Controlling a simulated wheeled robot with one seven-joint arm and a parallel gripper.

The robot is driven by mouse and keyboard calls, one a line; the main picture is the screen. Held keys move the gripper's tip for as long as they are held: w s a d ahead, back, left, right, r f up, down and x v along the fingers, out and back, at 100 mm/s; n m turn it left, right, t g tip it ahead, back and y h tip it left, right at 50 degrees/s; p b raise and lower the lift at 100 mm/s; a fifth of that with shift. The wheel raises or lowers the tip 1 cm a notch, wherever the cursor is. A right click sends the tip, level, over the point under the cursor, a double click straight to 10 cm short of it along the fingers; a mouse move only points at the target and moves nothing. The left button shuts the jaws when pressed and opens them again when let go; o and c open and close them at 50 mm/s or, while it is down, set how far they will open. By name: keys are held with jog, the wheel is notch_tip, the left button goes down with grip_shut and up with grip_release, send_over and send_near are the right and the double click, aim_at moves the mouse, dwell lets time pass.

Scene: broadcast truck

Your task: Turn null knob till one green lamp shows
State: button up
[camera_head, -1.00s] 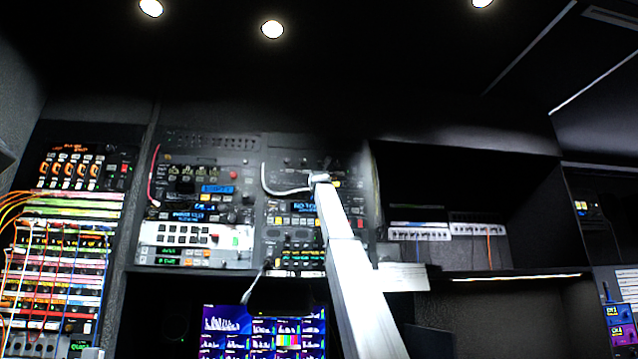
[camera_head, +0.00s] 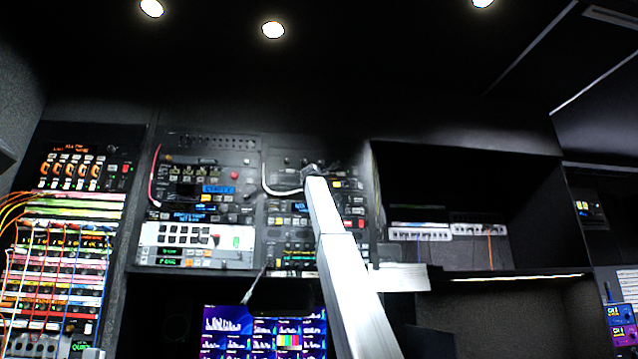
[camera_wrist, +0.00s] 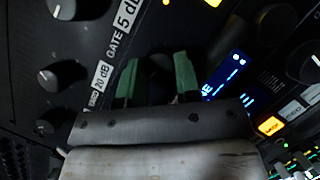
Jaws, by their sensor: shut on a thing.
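My gripper (camera_wrist: 157,82) shows in the wrist view with two green fingertips, one on each side of a dark round knob (camera_wrist: 156,70) on a black rack panel. It is shut on this knob. The knob's own label and pointer are hidden or too dark to read, so I cannot tell by its marking that it is the null knob. In the head view my gripper (camera_head: 313,172) is against the upper part of the middle rack panel, and my arm covers much of it. I cannot make out a single green null lamp in either view.
Beside the gripper in the wrist view are a grey knob (camera_wrist: 62,76), a label reading GATE 5 dB (camera_wrist: 120,30), a blue display (camera_wrist: 226,75) and a lit amber button (camera_wrist: 270,125). A white cable (camera_head: 282,191) loops left of my gripper in the head view.

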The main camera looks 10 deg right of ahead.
jog(key=shift+r+m+g, duration=0.1)
jog(key=shift+m+g, duration=0.5)
jog(key=shift+m, duration=1.05)
jog(key=shift+r+m+g, duration=0.15)
jog(key=shift+m+g, duration=0.45)
jog(key=shift+m, duration=1)
jog(key=shift+r+m+g, duration=0.1)
jog(key=shift+m+g, duration=0.5)
jog(key=shift+m, duration=1.05)
jog(key=shift+y, duration=0.3)
jog(key=o, duration=0.9)
jog(key=shift+a, duration=0.1)
